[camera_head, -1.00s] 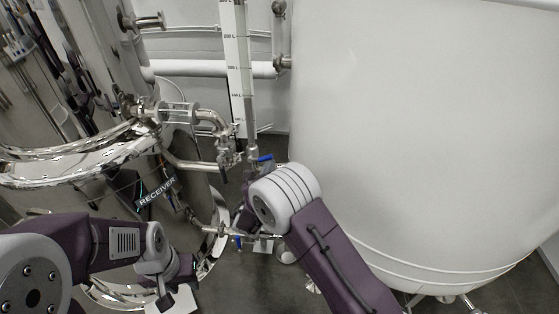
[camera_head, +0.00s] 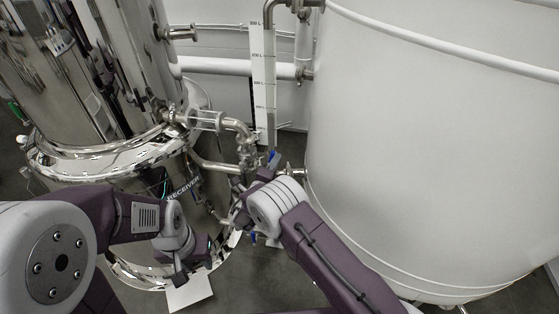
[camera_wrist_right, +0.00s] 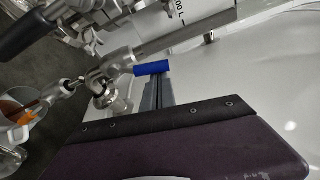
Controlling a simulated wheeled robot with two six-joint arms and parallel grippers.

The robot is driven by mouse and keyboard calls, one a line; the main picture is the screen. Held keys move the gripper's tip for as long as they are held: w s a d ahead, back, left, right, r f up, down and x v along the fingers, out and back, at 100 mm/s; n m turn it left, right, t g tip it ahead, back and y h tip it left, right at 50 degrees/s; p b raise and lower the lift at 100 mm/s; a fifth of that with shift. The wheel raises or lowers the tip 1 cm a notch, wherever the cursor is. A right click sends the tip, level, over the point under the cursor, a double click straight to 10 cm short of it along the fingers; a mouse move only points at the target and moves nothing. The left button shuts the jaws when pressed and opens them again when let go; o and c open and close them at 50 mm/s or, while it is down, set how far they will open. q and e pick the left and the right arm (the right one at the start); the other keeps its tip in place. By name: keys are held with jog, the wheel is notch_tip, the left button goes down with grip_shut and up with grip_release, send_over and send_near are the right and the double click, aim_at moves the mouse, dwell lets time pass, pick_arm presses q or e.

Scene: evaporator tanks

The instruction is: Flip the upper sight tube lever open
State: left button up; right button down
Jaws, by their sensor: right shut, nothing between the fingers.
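The sight tube (camera_head: 263,85) is a tall white scale strip with litre marks. A blue upper lever (camera_head: 273,160) is at its foot, tilted in the head view. In the right wrist view the blue lever (camera_wrist_right: 152,68) lies at the tips of my right gripper (camera_wrist_right: 158,80). The fingers are shut and empty; I cannot tell whether they touch the lever. In the head view my right wrist hides most of that gripper. My left gripper (camera_head: 192,265) is low at the left, away from the tube, its fingers unclear.
A shiny steel receiver tank (camera_head: 100,155) stands at the left and a large white tank (camera_head: 430,150) at the right. Steel pipes and valves (camera_head: 245,145) crowd the gap between them. A second blue handle (camera_head: 253,238) is lower down. A white square plate (camera_head: 190,292) is below my left gripper.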

pick_arm(q)
jog(key=shift+a+r+p, duration=0.15)
jog(key=shift+r+p, duration=0.15)
jog(key=shift+r, duration=0.05)
pick_arm(e)
jog(key=shift+w+a+r+n, duration=0.1)
jog(key=shift+a+r+n, duration=0.05)
jog(key=shift+a+n, duration=0.15)
jog(key=shift+w+a+r+n, duration=0.1)
jog(key=shift+a+n, duration=0.1)
jog(key=shift+a, duration=0.15)
